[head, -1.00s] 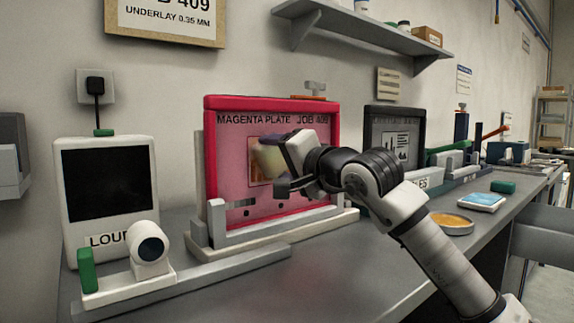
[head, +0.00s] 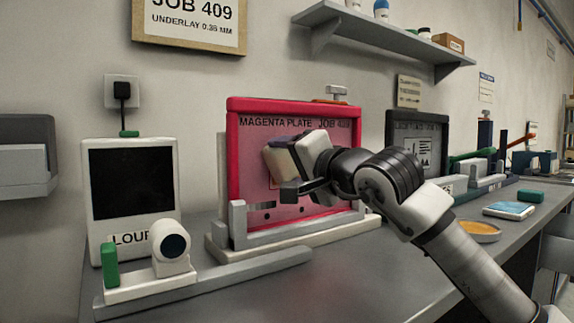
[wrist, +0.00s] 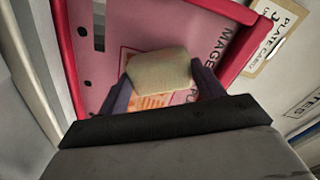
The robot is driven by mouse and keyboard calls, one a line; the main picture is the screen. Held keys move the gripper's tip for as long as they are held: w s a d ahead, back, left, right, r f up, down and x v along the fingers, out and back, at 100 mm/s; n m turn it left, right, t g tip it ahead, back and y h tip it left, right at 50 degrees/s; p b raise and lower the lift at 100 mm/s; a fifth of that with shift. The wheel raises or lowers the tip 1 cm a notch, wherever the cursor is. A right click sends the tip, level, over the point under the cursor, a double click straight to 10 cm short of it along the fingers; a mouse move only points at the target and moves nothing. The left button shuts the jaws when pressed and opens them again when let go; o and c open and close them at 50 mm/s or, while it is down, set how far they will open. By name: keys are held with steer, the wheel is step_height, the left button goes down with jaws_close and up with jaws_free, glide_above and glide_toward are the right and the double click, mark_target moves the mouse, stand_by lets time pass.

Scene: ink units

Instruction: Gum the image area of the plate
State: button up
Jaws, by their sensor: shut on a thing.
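The magenta plate (head: 254,150) stands upright in a red frame (head: 233,165) on a grey and white stand, labelled "MAGENTA PLATE JOB 409". My gripper (head: 288,176) is in front of it and hides much of its middle. My gripper is shut on a beige sponge (wrist: 158,72), its fingers on either side of the sponge in the wrist view. The orange image area (wrist: 152,101) shows partly behind the sponge in the wrist view; the rest is covered. I cannot tell whether the sponge touches the plate.
A loupe screen (head: 130,185) and a white cylinder device (head: 170,247) stand at left. A dark-framed plate (head: 410,135) stands at right. A round dish with amber contents (head: 478,229) and a blue-topped pad (head: 508,209) lie on the bench to the right. The front bench is mostly clear.

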steer(key=shift+v, duration=2.55)
steer(key=v, duration=0.3)
steer(key=shift+b, duration=0.4)
